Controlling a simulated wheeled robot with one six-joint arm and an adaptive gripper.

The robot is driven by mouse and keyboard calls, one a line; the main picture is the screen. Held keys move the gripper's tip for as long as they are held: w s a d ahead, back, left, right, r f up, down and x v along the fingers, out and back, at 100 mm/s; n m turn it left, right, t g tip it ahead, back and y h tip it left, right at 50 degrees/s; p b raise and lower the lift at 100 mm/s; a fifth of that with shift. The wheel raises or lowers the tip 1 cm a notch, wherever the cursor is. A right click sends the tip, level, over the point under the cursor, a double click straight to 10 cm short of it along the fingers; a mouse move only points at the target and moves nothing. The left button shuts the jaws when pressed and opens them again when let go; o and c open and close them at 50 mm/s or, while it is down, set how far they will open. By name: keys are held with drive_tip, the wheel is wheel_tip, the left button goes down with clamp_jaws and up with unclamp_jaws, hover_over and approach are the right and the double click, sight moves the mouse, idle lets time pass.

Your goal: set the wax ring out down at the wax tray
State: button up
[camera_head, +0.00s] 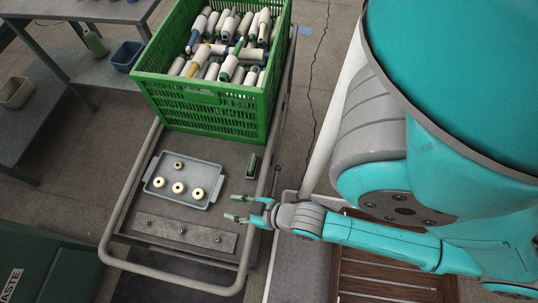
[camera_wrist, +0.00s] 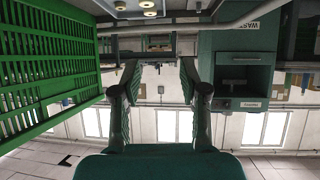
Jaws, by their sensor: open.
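The wax tray (camera_head: 215,192) is a shallow grey tray with side handles, on the cart in the head view. Several small cream wax rings (camera_head: 198,192) with dark centres lie inside it; I cannot tell which one the task names. Some rings (camera_wrist: 149,13) also show at the top edge of the wrist view. My gripper (camera_head: 236,208) is low over the cart, to the right of the tray and apart from it. In the wrist view my gripper (camera_wrist: 159,72) has its two fingers spread, with nothing between them.
A green crate (camera_head: 205,97) full of yarn cones stands behind the tray. A dark green block (camera_head: 252,167) lies right of the tray. A metal strip with pegs (camera_head: 185,231) lies in front. The cart's tubular rail (camera_head: 118,215) runs around the edge. A grey workbench (camera_head: 90,72) stands upper left.

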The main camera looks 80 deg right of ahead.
drive_tip(key=s+a+r+n+t+y, duration=0.1)
drive_tip(key=s+a+r+t, duration=0.1)
drive_tip(key=s+r, duration=0.7)
wheel_tip(320, 180, up, 4)
drive_tip(key=shift+s+a+f+t, duration=0.15)
drive_tip(key=shift+s+a+t, duration=0.2)
drive_tip(key=shift+s+t, duration=0.05)
